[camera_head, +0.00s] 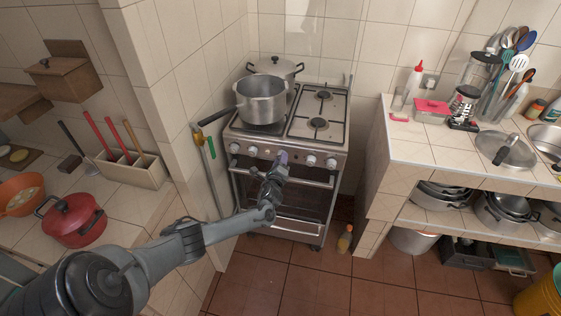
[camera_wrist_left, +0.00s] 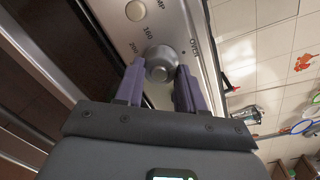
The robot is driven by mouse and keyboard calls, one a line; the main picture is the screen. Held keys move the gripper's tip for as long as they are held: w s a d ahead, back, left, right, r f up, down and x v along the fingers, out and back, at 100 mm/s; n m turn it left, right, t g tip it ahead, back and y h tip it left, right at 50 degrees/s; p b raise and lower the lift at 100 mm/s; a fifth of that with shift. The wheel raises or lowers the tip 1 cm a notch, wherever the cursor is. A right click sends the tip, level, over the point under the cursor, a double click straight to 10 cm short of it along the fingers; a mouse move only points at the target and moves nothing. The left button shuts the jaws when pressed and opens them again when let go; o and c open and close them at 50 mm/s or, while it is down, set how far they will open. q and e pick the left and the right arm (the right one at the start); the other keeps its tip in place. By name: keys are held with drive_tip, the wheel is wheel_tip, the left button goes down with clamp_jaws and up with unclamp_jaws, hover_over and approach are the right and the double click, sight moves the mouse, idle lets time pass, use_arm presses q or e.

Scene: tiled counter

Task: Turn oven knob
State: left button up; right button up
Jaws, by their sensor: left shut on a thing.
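The oven knob (camera_wrist_left: 160,62) is a round silver-grey knob on the steel panel, with the printed letters "OVEN" and numbers such as 160 and 200 around it. In the left wrist view, the purple fingers of my left gripper (camera_wrist_left: 158,82) stand on either side of the knob and are shut on it. In the head view, my left gripper (camera_head: 281,160) reaches the middle of the front panel of the stove (camera_head: 272,204) and covers this knob. My right gripper is not in view.
Other stove knobs (camera_head: 310,160) sit along the panel on both sides of my gripper. A large pot (camera_head: 260,103) stands on the hob. A bottle (camera_head: 345,240) stands on the floor right of the oven. A tiled counter (camera_head: 408,146) is at the right; a red pot (camera_head: 72,220) is at the left.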

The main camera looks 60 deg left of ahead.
use_arm(q)
drive_tip(key=o, duration=1.1)
drive_tip(key=shift+c, duration=0.2)
drive_tip(key=shift+s+d+p, duration=0.3)
drive_tip(key=shift+s+d, duration=0.1)
drive_tip(key=shift+d, duration=0.05)
drive_tip(key=p+v, duration=0.2)
drive_tip(key=v, duration=0.7)
drive_tip(key=shift+s+d, duration=0.2)
drive_tip(key=shift+s, duration=0.05)
